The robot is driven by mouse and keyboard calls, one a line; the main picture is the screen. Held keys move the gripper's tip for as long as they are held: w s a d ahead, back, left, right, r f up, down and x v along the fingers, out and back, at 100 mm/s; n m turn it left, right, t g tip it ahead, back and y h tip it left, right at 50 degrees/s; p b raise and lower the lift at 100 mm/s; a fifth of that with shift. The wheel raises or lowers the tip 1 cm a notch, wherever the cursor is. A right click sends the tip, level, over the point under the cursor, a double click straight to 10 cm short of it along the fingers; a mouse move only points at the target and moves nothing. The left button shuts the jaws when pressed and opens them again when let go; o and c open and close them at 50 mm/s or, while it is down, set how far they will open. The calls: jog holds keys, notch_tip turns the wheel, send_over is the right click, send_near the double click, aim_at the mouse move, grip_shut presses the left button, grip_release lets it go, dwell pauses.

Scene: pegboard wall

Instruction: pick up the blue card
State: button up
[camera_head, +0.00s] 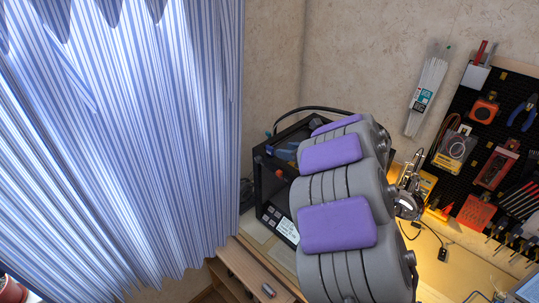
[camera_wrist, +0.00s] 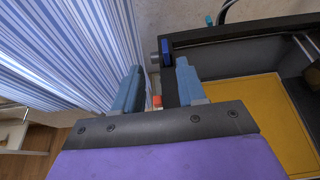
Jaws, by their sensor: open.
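My gripper (camera_wrist: 158,68) is open in the wrist view, its two blue-grey fingers apart with no object held between them. It is over the left front edge of a black box-shaped machine (camera_wrist: 240,36), which looks like a 3D printer. A small blue piece (camera_wrist: 166,52) shows at the machine's dark frame, beyond and between the fingertips. I cannot tell whether it is the blue card. No other clear blue card shows. In the head view my purple-padded arm hides part of the machine (camera_head: 262,178).
A blue-striped curtain (camera_head: 120,130) hangs close on the left. An orange-yellow plate (camera_wrist: 262,115) lies inside the machine. A black pegboard (camera_head: 480,150) with tools is on the right wall. A wooden shelf unit (camera_head: 245,268) stands below the machine.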

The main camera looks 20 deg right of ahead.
aim_at(270, 148)
jog(key=shift+x, duration=3.05)
jog(key=x, duration=0.2)
jog(key=d+x, duration=0.1)
jog(key=x, duration=0.1)
jog(key=shift+w+f, duration=0.2)
grip_shut()
